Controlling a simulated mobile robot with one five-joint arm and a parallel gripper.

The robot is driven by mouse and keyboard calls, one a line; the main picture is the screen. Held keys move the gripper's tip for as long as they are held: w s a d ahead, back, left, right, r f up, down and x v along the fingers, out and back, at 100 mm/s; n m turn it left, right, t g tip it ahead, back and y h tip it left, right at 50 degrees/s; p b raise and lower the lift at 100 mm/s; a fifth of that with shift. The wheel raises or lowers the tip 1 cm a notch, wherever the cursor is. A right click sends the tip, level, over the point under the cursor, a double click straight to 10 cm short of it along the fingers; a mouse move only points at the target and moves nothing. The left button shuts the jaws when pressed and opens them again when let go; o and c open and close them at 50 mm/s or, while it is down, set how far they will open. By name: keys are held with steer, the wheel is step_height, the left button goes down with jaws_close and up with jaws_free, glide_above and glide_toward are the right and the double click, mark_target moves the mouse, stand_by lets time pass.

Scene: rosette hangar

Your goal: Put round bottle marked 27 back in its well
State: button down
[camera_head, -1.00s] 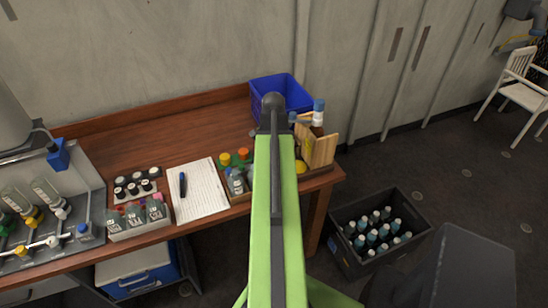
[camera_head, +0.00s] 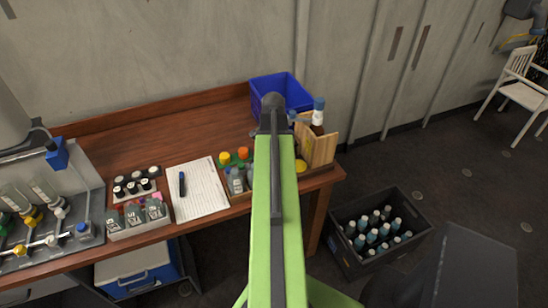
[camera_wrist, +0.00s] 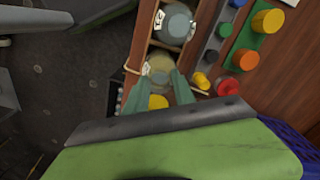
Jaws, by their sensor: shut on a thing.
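In the wrist view my gripper (camera_wrist: 158,90) has its two grey-green fingers on either side of a round, greyish translucent bottle (camera_wrist: 158,66). It is shut on this bottle, over or in the wooden rack (camera_wrist: 141,42); I cannot tell how deep the bottle sits. No number can be read on it; a small pale tag lies beside it. Another round bottle (camera_wrist: 174,23) with a white label stands in the neighbouring well. In the head view my green arm hides the gripper and the held bottle; labelled bottles (camera_head: 236,181) show just left of the arm.
A green block with yellow and orange knobs (camera_wrist: 245,60) and a red knob (camera_wrist: 227,86) are close beside the rack. A black crate of bottles (camera_head: 378,232) stands on the floor.

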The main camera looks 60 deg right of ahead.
stand_by(0.3)
steer(key=c, duration=1)
jaws_free()
steer(key=shift+o, duration=0.2)
steer(key=o, duration=0.4)
step_height(320, 180, up, 8)
steer(key=p, duration=0.7)
steer(key=shift+f, duration=0.25)
